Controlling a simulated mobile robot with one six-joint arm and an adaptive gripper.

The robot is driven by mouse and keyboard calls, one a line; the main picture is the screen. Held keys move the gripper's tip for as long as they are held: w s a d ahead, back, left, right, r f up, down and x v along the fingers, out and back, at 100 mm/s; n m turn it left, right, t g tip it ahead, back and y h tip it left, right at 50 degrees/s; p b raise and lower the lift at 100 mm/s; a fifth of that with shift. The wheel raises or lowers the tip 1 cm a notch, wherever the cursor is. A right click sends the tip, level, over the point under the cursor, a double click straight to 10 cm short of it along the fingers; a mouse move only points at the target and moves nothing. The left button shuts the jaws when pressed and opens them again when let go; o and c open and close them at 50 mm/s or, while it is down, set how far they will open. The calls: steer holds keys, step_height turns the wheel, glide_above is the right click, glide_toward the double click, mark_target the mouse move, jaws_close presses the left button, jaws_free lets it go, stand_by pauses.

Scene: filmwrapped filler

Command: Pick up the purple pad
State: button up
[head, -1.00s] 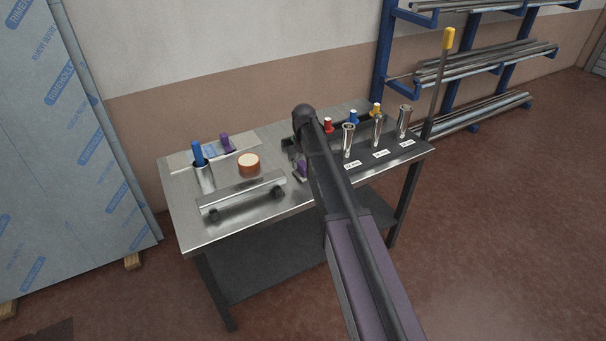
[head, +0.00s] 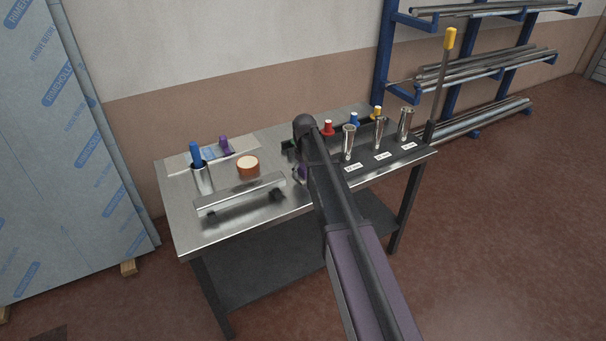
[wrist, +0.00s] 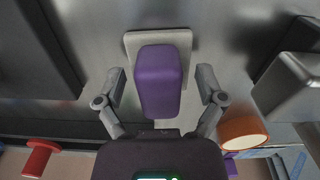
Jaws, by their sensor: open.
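The purple pad (wrist: 160,80) is a rounded block on a light grey plate (wrist: 177,40), seen from above in the wrist view. My gripper (wrist: 160,84) is open, with one finger on each side of the pad. A gap shows between each finger and the pad's sides. In the head view only a small purple part of the pad (head: 302,173) shows beside my arm on the metal table (head: 240,220). My arm hides the rest of it and my fingers there.
An orange roll (head: 248,166), a metal channel piece (head: 240,194) and a blue-handled cup (head: 203,179) stand to the left. Another purple-topped item (head: 224,145) is behind. Metal tubes (head: 348,143) and a red-topped item (head: 328,128) stand to the right.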

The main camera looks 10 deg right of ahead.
mark_target(304, 167)
jaws_close()
steer(key=shift+r, duration=0.15)
stand_by(0.4)
step_height(304, 167, up, 4)
steer(key=p, duration=0.3)
steer(key=shift+f+p, duration=0.25)
steer(key=shift+p, duration=0.15)
steer(key=s+d+r+p, duration=0.1)
steer(key=s+d, duration=0.2)
steer(key=s, duration=1.2)
steer(key=shift+s+d, duration=0.15)
steer(key=shift+s, duration=0.2)
steer(key=shift+r, duration=0.1)
